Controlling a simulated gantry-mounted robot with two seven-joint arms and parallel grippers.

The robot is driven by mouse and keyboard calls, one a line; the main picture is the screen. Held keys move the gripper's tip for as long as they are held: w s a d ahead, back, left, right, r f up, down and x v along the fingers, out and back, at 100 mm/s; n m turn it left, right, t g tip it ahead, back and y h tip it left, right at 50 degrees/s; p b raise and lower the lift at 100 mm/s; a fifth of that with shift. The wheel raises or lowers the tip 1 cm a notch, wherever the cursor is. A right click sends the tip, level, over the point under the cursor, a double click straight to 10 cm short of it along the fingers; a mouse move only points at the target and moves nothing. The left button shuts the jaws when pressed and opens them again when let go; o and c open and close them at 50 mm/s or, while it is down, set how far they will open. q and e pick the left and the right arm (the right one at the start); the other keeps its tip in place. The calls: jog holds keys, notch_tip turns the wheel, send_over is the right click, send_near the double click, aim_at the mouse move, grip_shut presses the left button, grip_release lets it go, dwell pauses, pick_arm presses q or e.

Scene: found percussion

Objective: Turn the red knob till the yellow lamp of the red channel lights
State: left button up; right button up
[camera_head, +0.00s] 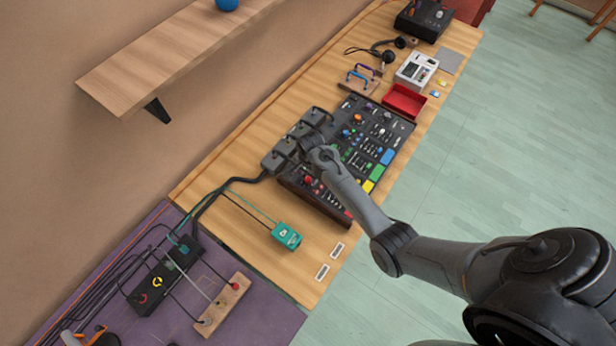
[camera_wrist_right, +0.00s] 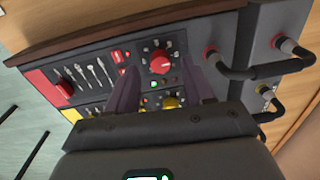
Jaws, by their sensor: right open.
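The mixing panel (camera_head: 382,122) is dark, with rows of coloured knobs, and lies on the wooden bench. In the right wrist view, a red knob (camera_wrist_right: 160,62) with a ring of marks around it shows between the fingers of my right gripper (camera_wrist_right: 160,70). The gripper is open, with a finger on each side of the knob; contact is not visible. In the head view, my right gripper (camera_head: 308,142) is over the panel's left part, its fingers hard to make out. Small red and green lights show below the knob. I cannot make out a lit yellow lamp.
A yellow knob (camera_wrist_right: 170,102) is just below. Grey plugs with black cables (camera_wrist_right: 290,48) stick up along one edge. A teal box (camera_head: 286,236) and a red tray (camera_head: 404,100) are on the bench.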

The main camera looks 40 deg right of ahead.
jog(key=shift+f, duration=1.05)
jog(key=shift+c, duration=0.3)
grip_shut()
